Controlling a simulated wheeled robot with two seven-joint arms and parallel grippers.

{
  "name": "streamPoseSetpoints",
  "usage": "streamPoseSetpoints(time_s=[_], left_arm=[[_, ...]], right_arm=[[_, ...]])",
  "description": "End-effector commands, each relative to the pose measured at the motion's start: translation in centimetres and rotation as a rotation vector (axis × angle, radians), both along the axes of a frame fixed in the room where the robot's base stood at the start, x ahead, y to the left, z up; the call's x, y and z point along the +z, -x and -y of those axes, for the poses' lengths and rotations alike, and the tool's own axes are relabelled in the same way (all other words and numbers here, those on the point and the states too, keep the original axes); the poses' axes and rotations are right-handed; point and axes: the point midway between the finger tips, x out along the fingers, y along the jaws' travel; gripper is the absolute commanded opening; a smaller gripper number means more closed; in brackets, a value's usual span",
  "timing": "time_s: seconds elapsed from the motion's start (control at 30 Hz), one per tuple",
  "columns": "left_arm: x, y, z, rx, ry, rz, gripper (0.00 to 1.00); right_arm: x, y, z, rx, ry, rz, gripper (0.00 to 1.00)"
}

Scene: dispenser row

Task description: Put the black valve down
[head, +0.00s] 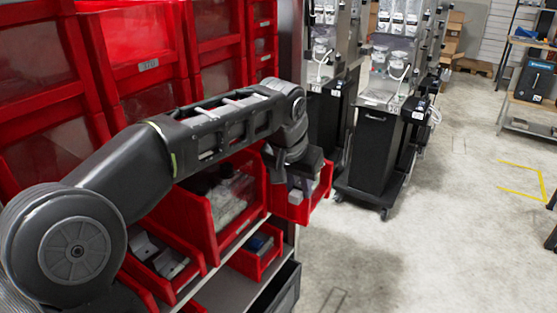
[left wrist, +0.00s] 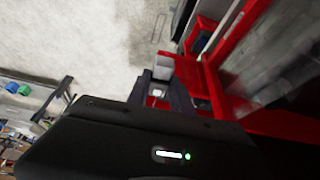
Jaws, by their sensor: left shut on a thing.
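My left gripper (head: 301,177) points down at the small red bin (head: 306,207) at the right end of the shelf row. A pale grey block (left wrist: 163,67) shows just beyond the fingertips in the left wrist view. My right gripper is not in view.
A larger red bin (head: 240,215) with wrapped parts stands left of the gripper. A lower red bin (head: 257,262) is below on the grey shelf. Tall red dispensers (head: 140,60) stand behind my arm. A black wheeled cart (head: 375,150) stands behind right. Open floor (head: 430,240) lies right.

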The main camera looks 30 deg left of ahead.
Motion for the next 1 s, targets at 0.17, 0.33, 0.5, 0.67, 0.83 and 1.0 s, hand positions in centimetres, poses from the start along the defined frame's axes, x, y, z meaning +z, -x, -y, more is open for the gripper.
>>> streamPoseSetpoints(time_s=[0.17,0.33,0.5,0.67,0.83,1.0], left_arm=[[-5.3,-0.8,3.6,-0.032,-0.004,-0.006,0.00],[-12.1,-1.5,7.8,-0.070,0.002,-0.007,0.00],[-17.9,-1.8,10.3,-0.092,0.009,0.000,0.00],[-19.1,-2.0,10.8,-0.095,0.012,0.003,0.00],[-18.9,-2.0,10.8,-0.094,0.011,0.004,0.00],[-18.9,-2.0,10.8,-0.094,0.011,0.003,0.00]], right_arm=[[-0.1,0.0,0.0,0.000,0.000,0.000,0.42],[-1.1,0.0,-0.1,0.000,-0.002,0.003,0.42],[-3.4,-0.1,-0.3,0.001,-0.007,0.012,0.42],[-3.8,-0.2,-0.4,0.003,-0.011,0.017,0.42],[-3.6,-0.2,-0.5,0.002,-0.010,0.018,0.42],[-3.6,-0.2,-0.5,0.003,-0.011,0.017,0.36]])
